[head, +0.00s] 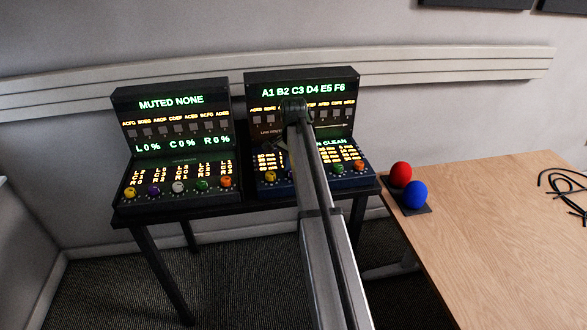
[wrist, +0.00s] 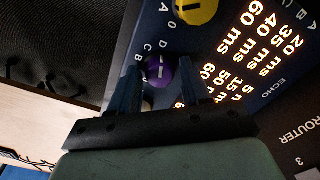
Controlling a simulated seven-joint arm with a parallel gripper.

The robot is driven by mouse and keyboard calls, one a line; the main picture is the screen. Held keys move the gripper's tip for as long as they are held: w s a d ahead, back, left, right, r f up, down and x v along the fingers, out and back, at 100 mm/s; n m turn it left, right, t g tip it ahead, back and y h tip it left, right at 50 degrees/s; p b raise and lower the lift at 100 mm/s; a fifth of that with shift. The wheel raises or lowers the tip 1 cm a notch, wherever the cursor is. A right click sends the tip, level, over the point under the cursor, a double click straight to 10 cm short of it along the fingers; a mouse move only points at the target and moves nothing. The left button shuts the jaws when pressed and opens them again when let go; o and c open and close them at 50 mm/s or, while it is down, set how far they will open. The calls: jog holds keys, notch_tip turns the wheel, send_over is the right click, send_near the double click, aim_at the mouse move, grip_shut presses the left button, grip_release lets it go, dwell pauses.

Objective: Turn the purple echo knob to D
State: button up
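The purple echo knob (wrist: 158,71) shows in the wrist view with a pale pointer line on its face. Letters are printed around it on the dark panel; I cannot tell exactly which one the line points at. My gripper (wrist: 160,72) is open, with one dark blue finger on each side of the knob. Gaps show between the fingers and the knob, and I cannot tell how deep the fingertips reach. In the head view my gripper (head: 282,143) is over the right console (head: 300,80), and my arm hides that console's purple knob.
A yellow knob (wrist: 197,8) is close beside the purple one. A pale knob (wrist: 147,105) is partly hidden by my gripper. The left console (head: 170,92) has its own row of knobs, including a purple one. Red and blue balls (head: 407,183) sit on the wooden table (head: 490,240).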

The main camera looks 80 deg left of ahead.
jog(key=shift+o, duration=0.9)
jog(key=shift+r, duration=0.15)
notch_tip(320, 180, up, 14)
jog(key=shift+f, duration=0.2)
jog(key=shift+w, duration=0.1)
